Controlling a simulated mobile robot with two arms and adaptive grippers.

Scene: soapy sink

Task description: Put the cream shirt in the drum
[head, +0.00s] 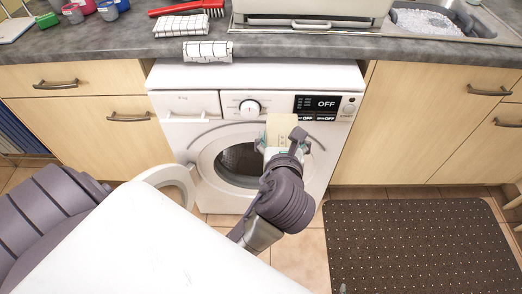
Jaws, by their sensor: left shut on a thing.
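The cream shirt (282,126) shows as a small pale folded piece in the head view. My left gripper (281,145) is shut on it and holds it in front of the washing machine, just right of the drum opening. The white washing machine (184,133) stands under the counter. Its round door (165,177) is swung open to the left. The dark drum (238,165) shows through the opening, partly hidden by my gripper and arm. My right gripper is not in view.
A dark dotted mat (420,245) lies on the tiled floor at right. The grey counter (120,42) above holds checked cloths (208,51), a red brush (187,8), several cups and a sink of suds (425,23). Wooden cabinets flank the machine.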

